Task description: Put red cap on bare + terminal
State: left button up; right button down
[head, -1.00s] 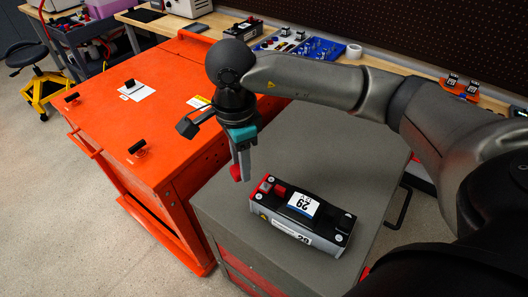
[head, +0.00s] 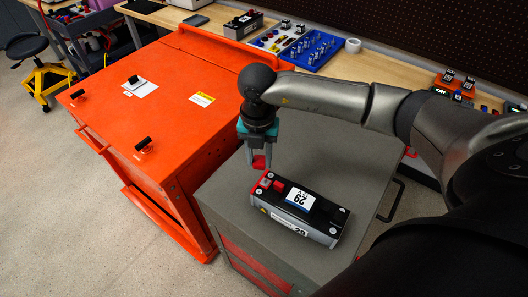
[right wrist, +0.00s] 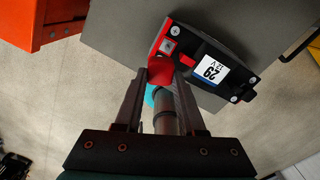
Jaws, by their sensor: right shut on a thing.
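A black and grey battery module (head: 313,226) with a white and blue "29" label lies on the grey cabinet top. Its left end is red and carries a bare metal + terminal (head: 266,183), which also shows in the right wrist view (right wrist: 168,46). My right gripper (head: 260,159) points down, just behind and above that red end. It is shut on the red cap (head: 259,163). In the right wrist view the red cap (right wrist: 160,69) sits between the fingertips, close to the terminal but apart from it in the picture. My left gripper is out of view.
The grey cabinet (head: 365,165) has free room around the module. An orange cabinet (head: 185,110) stands close on the left. Behind is a bench with a blue tray of parts (head: 312,50), another module (head: 243,25) and a tape roll (head: 353,45).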

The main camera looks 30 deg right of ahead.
jog(key=m, duration=0.2)
jog(key=d+m, duration=0.1)
jog(key=m, duration=0.1)
jog(key=shift+d+f+p, duration=0.1)
jog(key=shift+f+p, duration=0.2)
jog(key=shift+f, duration=0.05)
jog(key=shift+f+m, duration=0.1)
jog(key=shift+m, duration=0.2)
jog(key=b, duration=0.5)
send_over(264, 183)
notch_tip(264, 183, down, 5)
jog(key=shift+s+f, duration=0.1)
jog(key=shift+f, duration=0.4)
jog(key=shift+f+b, duration=0.4)
jog(key=shift+f, duration=0.45)
dwell(0.4)
